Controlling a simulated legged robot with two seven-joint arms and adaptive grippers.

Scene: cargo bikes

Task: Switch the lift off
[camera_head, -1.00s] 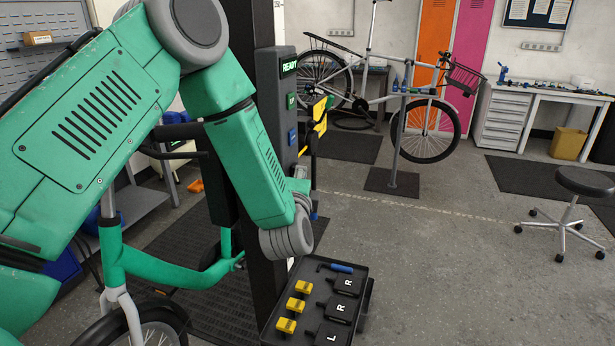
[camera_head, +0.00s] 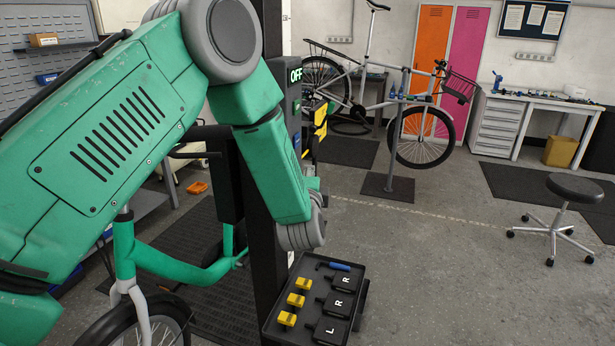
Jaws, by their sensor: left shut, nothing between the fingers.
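The lift's control box (camera_head: 292,90) is mounted on a dark upright post (camera_head: 267,200). Its small display (camera_head: 296,75) shows "OFF" in light letters. Below the display are a green button (camera_head: 296,104) and a blue button (camera_head: 297,140), both partly covered by my left arm. Yellow parts (camera_head: 320,122) stick out at the right side of the box. My left gripper (camera_head: 313,182) is in front of the lower part of the box, mostly hidden behind my wrist. It is shut and empty. I cannot tell whether it touches the box. My right gripper is not in view.
A black tray (camera_head: 315,300) with yellow blocks, black lettered pieces and a blue-handled tool sits low by the post. A green bike (camera_head: 165,255) stands at the left. A silver bike (camera_head: 385,90) is at the back. A stool (camera_head: 570,190) stands right; floor between is free.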

